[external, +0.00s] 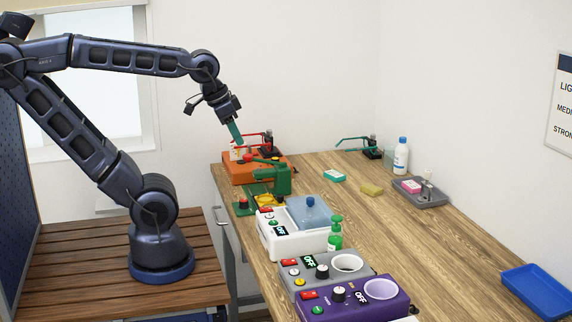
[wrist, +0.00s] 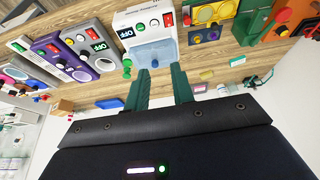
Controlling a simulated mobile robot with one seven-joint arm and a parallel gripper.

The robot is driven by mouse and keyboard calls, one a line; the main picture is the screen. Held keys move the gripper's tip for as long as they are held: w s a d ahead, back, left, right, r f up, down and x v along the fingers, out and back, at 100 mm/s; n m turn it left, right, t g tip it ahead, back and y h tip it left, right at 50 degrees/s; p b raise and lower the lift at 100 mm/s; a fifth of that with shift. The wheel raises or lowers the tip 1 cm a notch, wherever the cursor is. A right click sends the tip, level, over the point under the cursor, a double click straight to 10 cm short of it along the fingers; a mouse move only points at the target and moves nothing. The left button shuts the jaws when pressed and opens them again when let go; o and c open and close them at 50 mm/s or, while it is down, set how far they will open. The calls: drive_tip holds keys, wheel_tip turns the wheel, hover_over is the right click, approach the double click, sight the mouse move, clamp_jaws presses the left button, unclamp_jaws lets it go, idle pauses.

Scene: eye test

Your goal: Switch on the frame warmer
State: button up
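No readable label singles out the frame warmer. A purple unit (external: 358,301) with a round pale opening, a dark knob, a red switch and a green button stands at the near end of the bench; its display reads OFF. A grey unit (external: 322,272) behind it has a similar opening, knob and red switch, and also reads OFF. A white unit (external: 288,232) with a blue lid reads OFF too. All three show in the wrist view: purple (wrist: 51,46), grey (wrist: 90,46), white (wrist: 135,19). My gripper (external: 238,138) is above the bench's far-left end; its teal fingers (wrist: 161,70) are apart and empty.
An orange unit (external: 236,174) and a green device (external: 277,181) stand below and near my gripper. A green pump bottle (external: 334,238) stands beside the white unit. A grey tray (external: 430,197) and a blue tray (external: 536,292) lie right. The bench's middle is mostly clear.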

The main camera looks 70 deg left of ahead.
drive_tip(key=shift+w+a+r, duration=0.1)
drive_tip(key=shift+w+a, duration=0.05)
drive_tip(key=shift+w, duration=0.05)
drive_tip(key=c, duration=0.3)
drive_tip(key=w+a+r+n, duration=0.1)
drive_tip(key=w+a, duration=0.2)
drive_tip(key=w+a+r+n+g, duration=0.1)
drive_tip(key=w+a+n, duration=0.1)
drive_tip(key=w+a, duration=0.1)
drive_tip(key=w+a+r+n, duration=0.1)
drive_tip(key=w+a+n, duration=0.1)
drive_tip(key=w+a, duration=0.1)
drive_tip(key=shift+w+a+g+y, duration=0.3)
drive_tip(key=shift+w, duration=0.45)
clamp_jaws()
drive_tip(key=w+a+f+n+g, duration=0.15)
drive_tip(key=w+a+n, duration=0.5)
drive_tip(key=a, duration=0.75)
drive_tip(key=a+f+n+g, duration=0.1)
drive_tip(key=a+f+n, duration=0.2)
drive_tip(key=a, duration=1.3)
drive_tip(key=a+f+n+g, duration=0.2)
drive_tip(key=a+f, duration=0.7)
drive_tip(key=a, duration=0.7)
drive_tip(key=shift+w+a+f+n, duration=0.15)
drive_tip(key=shift+w+f+n, duration=0.25)
drive_tip(key=shift+n, duration=0.35)
